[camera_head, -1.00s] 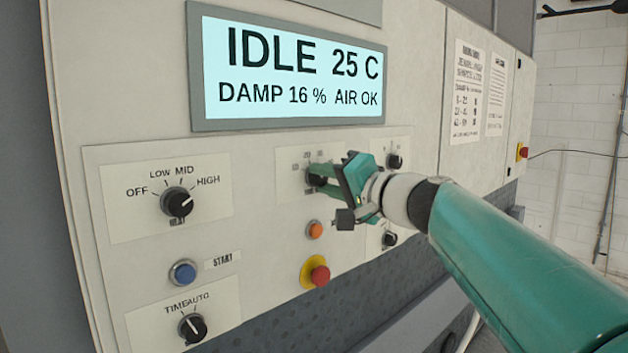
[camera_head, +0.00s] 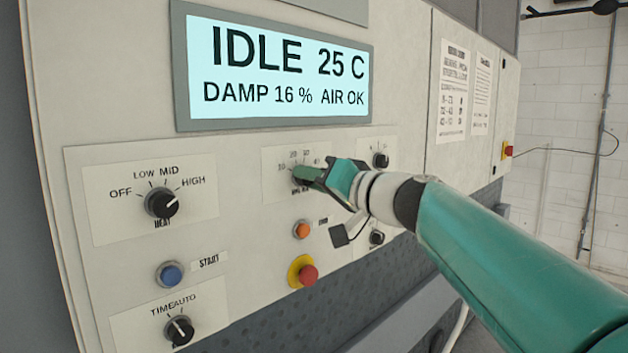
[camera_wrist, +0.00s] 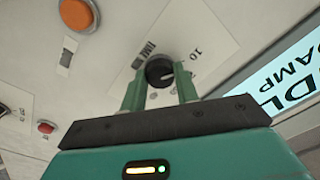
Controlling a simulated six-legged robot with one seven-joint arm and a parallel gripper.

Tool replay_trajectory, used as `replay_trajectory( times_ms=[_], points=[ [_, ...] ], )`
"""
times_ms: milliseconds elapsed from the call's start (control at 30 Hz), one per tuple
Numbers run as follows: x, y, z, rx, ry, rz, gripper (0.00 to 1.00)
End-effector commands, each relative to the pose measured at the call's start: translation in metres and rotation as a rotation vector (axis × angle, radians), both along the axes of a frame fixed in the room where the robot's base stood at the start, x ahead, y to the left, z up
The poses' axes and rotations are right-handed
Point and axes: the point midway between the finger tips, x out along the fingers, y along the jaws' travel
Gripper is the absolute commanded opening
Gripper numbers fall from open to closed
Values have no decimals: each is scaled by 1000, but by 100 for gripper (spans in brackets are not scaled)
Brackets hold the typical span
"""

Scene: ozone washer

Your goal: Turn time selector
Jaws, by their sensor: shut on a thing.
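The time selector is a round black knob on a pale plate (camera_head: 272,165) marked with numbers around it. In the head view the knob is mostly hidden by my gripper (camera_head: 308,175). In the wrist view the black knob (camera_wrist: 159,70) sits between the two green fingers of my gripper (camera_wrist: 160,90), with a white pointer mark on its face and a "10" beside it. My gripper is shut on the knob, and its body is tilted in the head view.
A heat knob (camera_head: 161,203), a blue start button (camera_head: 170,274) and a TIME/AUTO knob (camera_head: 179,331) are on the left. An orange button (camera_head: 302,230) and a red emergency button (camera_head: 304,273) sit below my gripper. The display (camera_head: 275,68) reads IDLE.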

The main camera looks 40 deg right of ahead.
Motion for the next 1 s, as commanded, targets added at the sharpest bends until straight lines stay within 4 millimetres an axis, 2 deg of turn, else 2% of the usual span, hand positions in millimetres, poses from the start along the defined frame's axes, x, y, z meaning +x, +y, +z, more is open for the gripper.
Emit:
replay_trajectory(
  times_ms=[133, 167, 267, 533, 667, 767, 1000],
  points=[
    [0, 0, 1, -1, -2, -1, 8],
    [0, 0, 1, -1, -2, -1, 32],
    [0, 0, 1, -1, -1, -1, 52],
    [0, 0, 0, 0, 0, 0, 52],
    [-7, -1, 0, 0, -1, -1, 52],
    [-21, -1, 1, 0, -4, -2, 52],
    [-72, -3, 1, 0, -5, -3, 52]
  ],
)
